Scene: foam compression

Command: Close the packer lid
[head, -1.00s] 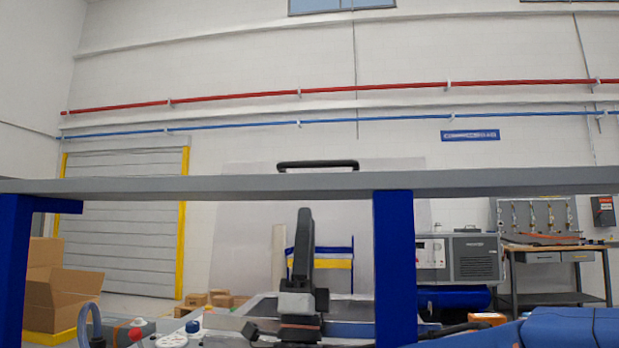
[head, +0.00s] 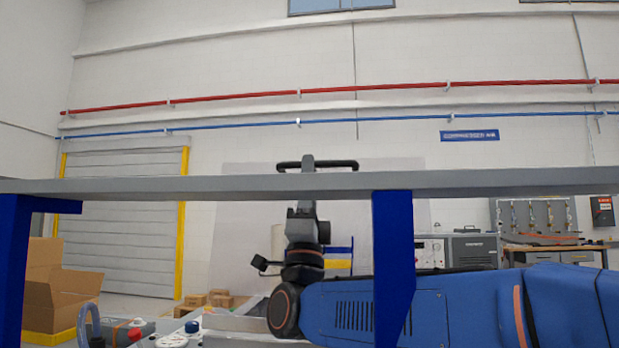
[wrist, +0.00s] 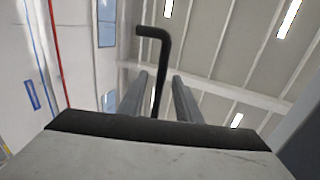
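A large pale panel (head: 240,222), which looks like the raised packer lid, stands upright behind a grey crossbeam. A black bar handle (head: 318,165) shows at its top. In the wrist view the handle (wrist: 161,70) is a dark bent bar. My gripper (head: 308,161) points upward, its tip overlapping the handle in the head view. In the wrist view my gripper's two grey fingers (wrist: 160,95) are apart, with the bar showing between them and gaps on both sides. Contact and depth cannot be told. The crossbeam hides part of the gripper.
The grey crossbeam (head: 160,187) and a blue post (head: 393,235) stand in front of my arm. Cardboard boxes (head: 60,290) are at the left. A small red and white cluster of parts (head: 150,338) lies low at the front left. A workbench (head: 555,248) stands at the back right.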

